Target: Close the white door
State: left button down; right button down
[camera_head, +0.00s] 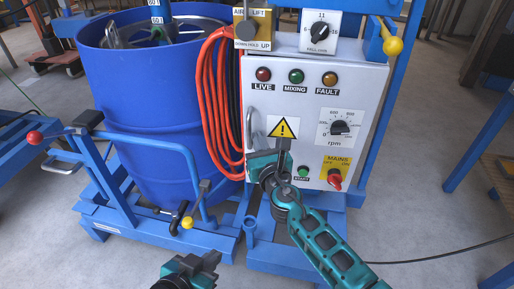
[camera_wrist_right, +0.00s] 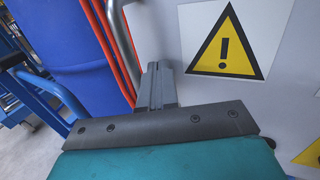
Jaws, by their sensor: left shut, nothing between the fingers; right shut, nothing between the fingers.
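The white door (camera_head: 358,98) is the front of the control cabinet and carries lamps, knobs and a yellow warning sign (camera_head: 283,128). It looks nearly flush with the cabinet; whether a gap remains cannot be told. Its grey handle (camera_head: 250,127) is on the left edge. My right gripper (camera_head: 285,153) is shut and empty, just below the warning sign. In the right wrist view its fingers (camera_wrist_right: 157,80) are together, near the white door (camera_wrist_right: 170,22) and right of the handle (camera_wrist_right: 122,35); contact cannot be told. My left gripper (camera_head: 210,262) is shut and empty, low at the bottom edge.
A blue drum (camera_head: 150,110) stands left of the cabinet, with an orange hose (camera_head: 212,95) hanging between them. A blue frame (camera_head: 130,222) with a bent rail runs in front of the drum. Grey floor (camera_head: 430,170) is open to the right, crossed by a black cable.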

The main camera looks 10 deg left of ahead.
jog(key=shift+w+a+b, duration=0.15)
jog(key=shift+w+b, duration=0.15)
jog(key=shift+w, duration=0.9)
pick_arm(q)
jog(key=shift+w, duration=0.45)
pick_arm(e)
jog(key=shift+w+r, duration=0.2)
jog(key=shift+r, duration=0.05)
jog(key=shift+r, duration=0.1)
pick_arm(q)
jog(key=shift+s+a, duration=0.1)
